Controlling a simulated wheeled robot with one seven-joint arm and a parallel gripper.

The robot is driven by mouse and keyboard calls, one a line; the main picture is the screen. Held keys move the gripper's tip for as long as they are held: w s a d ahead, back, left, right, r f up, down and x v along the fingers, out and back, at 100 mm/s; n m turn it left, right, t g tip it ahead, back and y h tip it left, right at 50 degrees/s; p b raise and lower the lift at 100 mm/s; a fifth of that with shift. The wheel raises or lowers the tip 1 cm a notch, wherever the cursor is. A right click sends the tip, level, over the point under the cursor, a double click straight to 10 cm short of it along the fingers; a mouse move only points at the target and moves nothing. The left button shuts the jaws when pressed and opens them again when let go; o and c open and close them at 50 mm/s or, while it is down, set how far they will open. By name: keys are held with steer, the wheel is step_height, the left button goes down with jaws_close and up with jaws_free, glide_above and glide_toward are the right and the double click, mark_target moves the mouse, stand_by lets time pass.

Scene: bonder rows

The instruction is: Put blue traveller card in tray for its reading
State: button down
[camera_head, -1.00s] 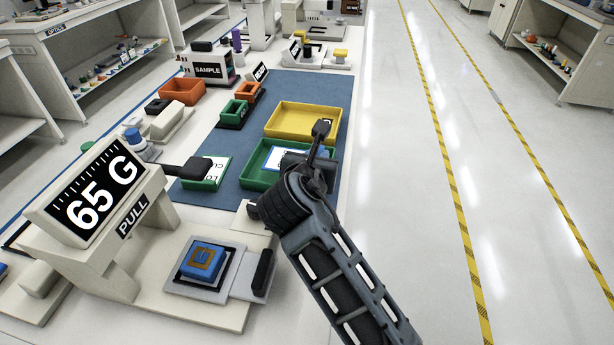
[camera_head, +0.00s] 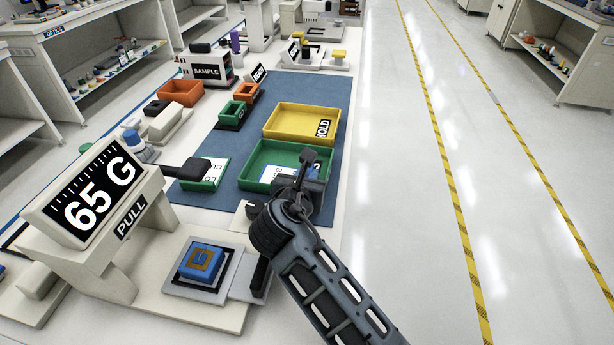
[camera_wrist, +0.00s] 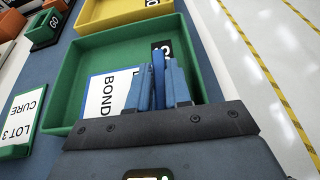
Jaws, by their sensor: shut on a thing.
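The blue traveller card (camera_head: 277,175) has a white face lettered "BOND" and a blue edge. My gripper (camera_head: 298,190) is shut on it, over the near right part of the green tray (camera_head: 248,165). In the wrist view the fingers (camera_wrist: 160,82) close on an upright blue part, and the card's face (camera_wrist: 103,95) shows to their left, within the tray's outline. I cannot tell if the card touches the tray floor. The yellow tray (camera_head: 290,110), labelled "HOLD", is just behind. The pull gauge (camera_head: 95,190) reads 65 G.
A green-edged card lettered "LOT 3 CURE" (camera_wrist: 20,120) lies left of the green tray. Small green (camera_head: 232,114) and orange bins stand farther back. A pad with a blue block (camera_head: 201,262) is in front of the gauge. The aisle at right is clear.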

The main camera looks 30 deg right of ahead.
steer(key=shift+s+f, duration=0.2)
steer(key=shift+f, duration=0.7)
steer(key=c, duration=1.1)
jaws_free()
steer(key=shift+d+f, duration=0.1)
steer(key=shift+f, duration=0.05)
steer(key=shift+o, duration=0.2)
steer(key=shift+r, duration=0.3)
steer(key=shift+s+r, duration=0.1)
steer(key=shift+r, duration=0.25)
steer(key=v, duration=0.8)
steer(key=r+v, duration=0.1)
steer(key=v, duration=0.3)
steer(key=shift+w, duration=0.3)
